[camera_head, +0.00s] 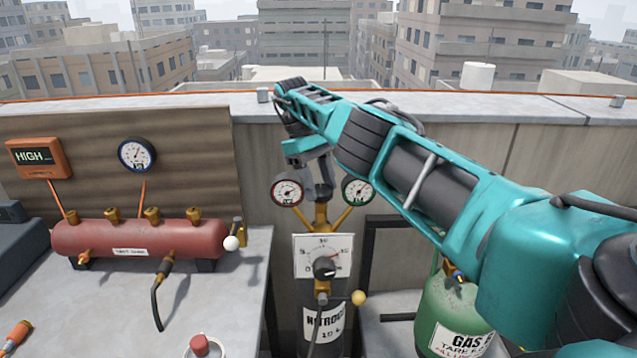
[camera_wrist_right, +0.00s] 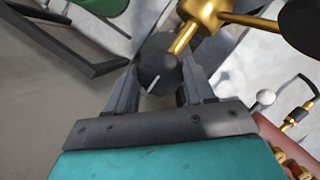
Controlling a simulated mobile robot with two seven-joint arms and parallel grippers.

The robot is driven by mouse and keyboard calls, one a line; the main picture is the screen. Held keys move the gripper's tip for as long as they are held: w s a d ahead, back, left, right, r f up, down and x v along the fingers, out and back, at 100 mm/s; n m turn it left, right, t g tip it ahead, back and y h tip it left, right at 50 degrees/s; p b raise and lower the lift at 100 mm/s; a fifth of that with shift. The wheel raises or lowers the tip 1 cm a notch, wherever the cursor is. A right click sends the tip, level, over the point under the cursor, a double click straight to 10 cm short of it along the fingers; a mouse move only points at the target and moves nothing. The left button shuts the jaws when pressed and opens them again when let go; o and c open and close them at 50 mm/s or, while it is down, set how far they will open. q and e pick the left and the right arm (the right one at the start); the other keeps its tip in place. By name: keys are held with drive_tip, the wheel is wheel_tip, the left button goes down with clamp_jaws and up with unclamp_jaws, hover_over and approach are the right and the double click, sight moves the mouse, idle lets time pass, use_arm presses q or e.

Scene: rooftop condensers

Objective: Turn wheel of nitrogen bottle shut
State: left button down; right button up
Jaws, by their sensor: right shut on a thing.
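The nitrogen bottle (camera_head: 324,322) stands upright below the parapet, with a brass valve (camera_head: 320,214) on top between two round gauges. My right gripper (camera_head: 320,186) reaches down from above to the top of this valve. In the right wrist view, its fingers (camera_wrist_right: 158,82) are shut on a dark round wheel (camera_wrist_right: 158,66) with a white mark on it, one finger at each side. The brass valve body (camera_wrist_right: 203,12) lies just beyond the wheel. In the head view the wheel is mostly hidden by the gripper. My left gripper is not in view.
A white dial plate (camera_head: 308,262) with a black knob (camera_head: 325,268) is in front of the bottle. A red manifold (camera_head: 190,239) with a white-balled lever (camera_head: 231,243) lies on the left bench. A green gas cylinder (camera_head: 437,306) stands at right, partly behind my right arm.

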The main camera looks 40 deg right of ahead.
idle(0.4)
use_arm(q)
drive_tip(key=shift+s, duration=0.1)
use_arm(e)
drive_tip(key=o, duration=1)
drive_tip(key=shift+o, duration=0.2)
drive_tip(key=shift+d+r, duration=0.1)
drive_tip(key=shift+r, duration=0.05)
